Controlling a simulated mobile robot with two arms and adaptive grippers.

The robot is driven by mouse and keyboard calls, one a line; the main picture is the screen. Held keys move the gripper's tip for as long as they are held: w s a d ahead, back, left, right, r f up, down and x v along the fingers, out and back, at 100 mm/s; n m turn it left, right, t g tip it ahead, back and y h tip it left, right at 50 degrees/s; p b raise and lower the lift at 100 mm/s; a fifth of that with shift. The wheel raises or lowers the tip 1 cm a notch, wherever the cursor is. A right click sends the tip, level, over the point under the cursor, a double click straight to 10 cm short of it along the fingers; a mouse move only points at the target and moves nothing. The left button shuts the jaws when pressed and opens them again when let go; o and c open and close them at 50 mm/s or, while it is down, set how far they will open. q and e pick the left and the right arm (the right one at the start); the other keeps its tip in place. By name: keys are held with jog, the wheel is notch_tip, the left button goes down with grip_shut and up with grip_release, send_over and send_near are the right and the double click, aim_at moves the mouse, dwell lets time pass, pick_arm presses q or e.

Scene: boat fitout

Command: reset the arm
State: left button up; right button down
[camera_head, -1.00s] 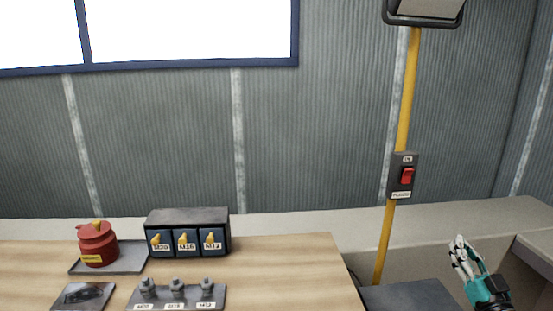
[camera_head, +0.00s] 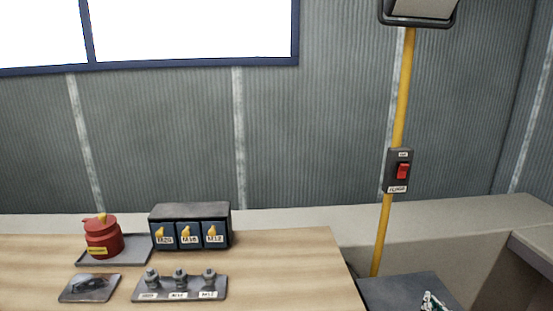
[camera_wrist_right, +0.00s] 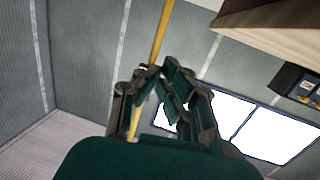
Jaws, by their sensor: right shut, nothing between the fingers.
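My right gripper (camera_head: 432,301) shows only as fingertips at the bottom edge of the head view, right of the bench and in front of a dark surface. In the right wrist view the right gripper (camera_wrist_right: 158,72) has its fingers drawn together with nothing between them. It touches no object that I can see. My left gripper is not in view.
A wooden bench (camera_head: 295,270) holds a red container (camera_head: 102,238) on a grey tray, a drawer box (camera_head: 190,212), a bolt holder (camera_head: 180,293) and a dark plate (camera_head: 90,288). A yellow pole (camera_head: 402,95) carries a red switch (camera_head: 402,171). A dark surface (camera_head: 395,290) stands right of the bench.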

jog(key=s+a+f+g, duration=0.6)
jog(key=s+a+f, duration=0.2)
jog(key=s+f, duration=0.25)
jog(key=s+a+f+n+g+y, duration=0.1)
jog(key=s+a+g, duration=0.3)
jog(key=s, duration=0.7)
jog(key=s+a+f+n+g+y, duration=0.15)
jog(key=s+a+g, duration=0.3)
jog(key=s, duration=0.55)
jog(key=s+d+f+x, duration=0.1)
jog(key=s+x, duration=0.2)
jog(key=x, duration=0.9)
jog(key=s+d+x, duration=0.1)
jog(key=s+x, duration=0.1)
jog(key=x, duration=0.9)
jog(key=s+d+f+g+h, duration=0.1)
jog(key=s+d+f, duration=0.2)
jog(key=s+f, duration=1.4)
jog(key=shift+s+d+f+n, duration=0.2)
jog(key=shift+s+f+n, duration=0.2)
jog(key=shift+f, duration=0.45)
jog(key=shift+g, duration=0.25)
